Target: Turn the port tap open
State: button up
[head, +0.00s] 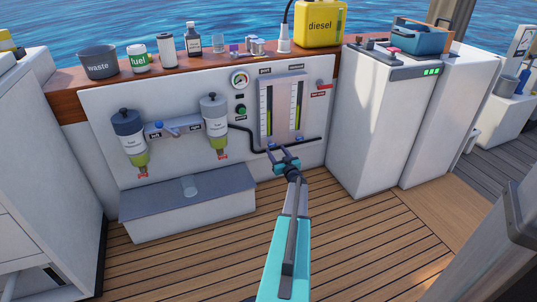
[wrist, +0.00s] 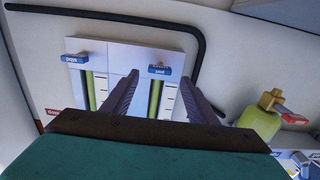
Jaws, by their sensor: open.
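The port tap (wrist: 159,70) is a small blue block with a label, at one end of a green sight gauge. In the wrist view, which looks upside down, it lies in the gap between my fingertips, a little beyond them. My gripper (wrist: 159,78) is open with nothing between its fingers. In the head view my gripper (head: 280,151) is at the foot of the gauge panel (head: 283,104) and largely covers the port tap there. The similar starboard tap (wrist: 74,58) sits to the left in the wrist view. I cannot tell whether a finger touches the port tap.
A black pipe (head: 312,142) runs close below the panel. Two fuel filters (head: 131,145) with a blue lever (head: 163,129) hang to the left. A red lever (head: 323,85) is at upper right. A white cabinet (head: 370,130) stands right.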

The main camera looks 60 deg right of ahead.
aim_at(273, 146)
jog(key=shift+b+x, duration=0.6)
jog(key=shift+x, duration=1.75)
jog(key=shift+c, duration=0.3)
